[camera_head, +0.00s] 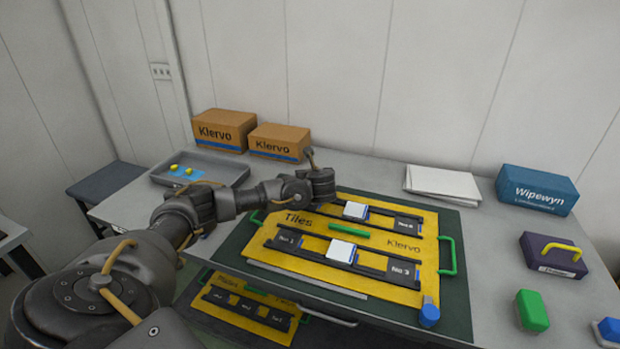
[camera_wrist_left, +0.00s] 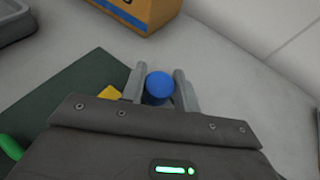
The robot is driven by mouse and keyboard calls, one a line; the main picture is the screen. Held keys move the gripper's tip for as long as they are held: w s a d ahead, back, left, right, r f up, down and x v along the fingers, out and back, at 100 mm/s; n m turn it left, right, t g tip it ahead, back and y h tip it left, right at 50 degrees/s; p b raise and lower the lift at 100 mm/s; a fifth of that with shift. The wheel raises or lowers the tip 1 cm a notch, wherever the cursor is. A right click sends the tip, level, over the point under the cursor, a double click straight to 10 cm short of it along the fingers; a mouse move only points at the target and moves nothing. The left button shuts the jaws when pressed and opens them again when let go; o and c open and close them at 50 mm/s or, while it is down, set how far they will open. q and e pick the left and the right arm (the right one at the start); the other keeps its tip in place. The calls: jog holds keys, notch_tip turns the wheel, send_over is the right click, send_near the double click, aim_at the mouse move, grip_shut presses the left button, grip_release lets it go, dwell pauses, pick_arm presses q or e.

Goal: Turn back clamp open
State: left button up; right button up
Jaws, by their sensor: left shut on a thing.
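The back clamp's round blue knob (camera_wrist_left: 159,86) sits between the two grey fingers of my left gripper (camera_wrist_left: 157,76) in the left wrist view; the gripper is shut on it. In the head view my left gripper (camera_head: 318,176) is at the far edge of the yellow tile board (camera_head: 290,219) and hides the back clamp. The blue front clamp (camera_head: 429,313) stands at the board's near right corner. My right gripper is not in view.
The board lies on a dark green mat (camera_head: 456,298) and carries black rails and white-topped tiles. A grey tray (camera_head: 232,176) and Klervo boxes (camera_head: 223,130) stand behind left.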

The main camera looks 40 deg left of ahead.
pick_arm(q)
jog(key=shift+a+f+n+g+y, duration=0.1)
jog(key=shift+a+n+g+y, duration=0.1)
jog(key=shift+n+g+y, duration=0.25)
jog(key=shift+a+f+n+g+y, duration=0.15)
jog(key=shift+n+g+y, duration=0.1)
jog(key=shift+n+g, duration=0.35)
jog(key=shift+d+r+n+g+y, duration=0.3)
jog(key=shift+n+g+y, duration=0.15)
jog(key=shift+n, duration=0.1)
jog(key=shift+f, duration=0.1)
jog(key=o, duration=1)
jog(key=shift+c, duration=0.2)
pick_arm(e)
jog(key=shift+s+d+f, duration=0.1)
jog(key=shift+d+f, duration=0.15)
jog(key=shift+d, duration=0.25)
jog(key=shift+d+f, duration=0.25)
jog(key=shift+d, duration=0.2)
